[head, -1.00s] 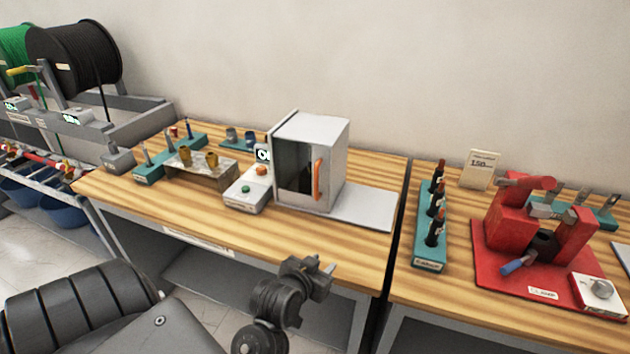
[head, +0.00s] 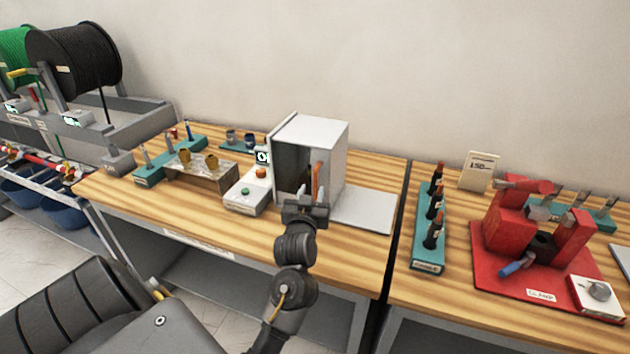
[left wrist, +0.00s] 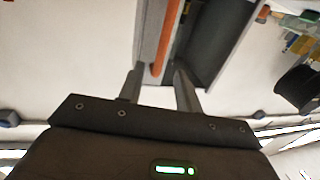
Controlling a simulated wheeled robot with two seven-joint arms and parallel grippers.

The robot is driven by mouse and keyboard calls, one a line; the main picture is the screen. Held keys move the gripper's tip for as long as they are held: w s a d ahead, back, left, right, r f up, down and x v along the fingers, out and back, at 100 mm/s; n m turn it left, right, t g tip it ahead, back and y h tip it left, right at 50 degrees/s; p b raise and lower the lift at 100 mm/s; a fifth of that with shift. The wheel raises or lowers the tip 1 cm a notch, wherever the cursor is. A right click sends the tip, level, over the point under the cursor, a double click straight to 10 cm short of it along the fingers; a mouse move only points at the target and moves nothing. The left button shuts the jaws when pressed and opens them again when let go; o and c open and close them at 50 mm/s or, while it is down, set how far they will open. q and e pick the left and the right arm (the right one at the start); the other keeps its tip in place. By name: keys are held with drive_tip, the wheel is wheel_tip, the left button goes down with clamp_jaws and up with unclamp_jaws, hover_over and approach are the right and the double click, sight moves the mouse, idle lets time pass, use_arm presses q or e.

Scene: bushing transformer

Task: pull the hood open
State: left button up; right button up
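The hood is a white box (head: 322,130) with a dark front on the left bench, and its upright orange handle (head: 316,178) is on the front's right side. My left gripper (head: 308,208) is in front of the hood, at the handle's lower part, and hides some of the lower front. In the left wrist view, the orange handle (left wrist: 165,35) reaches down between the two fingertips of my left gripper (left wrist: 158,72). The fingers are apart with gaps beside the handle, so the gripper is open. I cannot tell whether the front stands slightly ajar. My right gripper is not in view.
A control box (head: 247,190) with buttons stands left of the hood, and a metal stand (head: 200,172) is farther left. A flat white plate (head: 365,212) lies to its right. The right bench has a teal rack (head: 428,254) and a red clamp fixture (head: 500,255).

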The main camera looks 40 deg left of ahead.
sight(315, 181)
use_arm(q)
drive_tip(key=shift+p+x, duration=0.4)
drive_tip(key=shift+x, duration=2.15)
clamp_jaws()
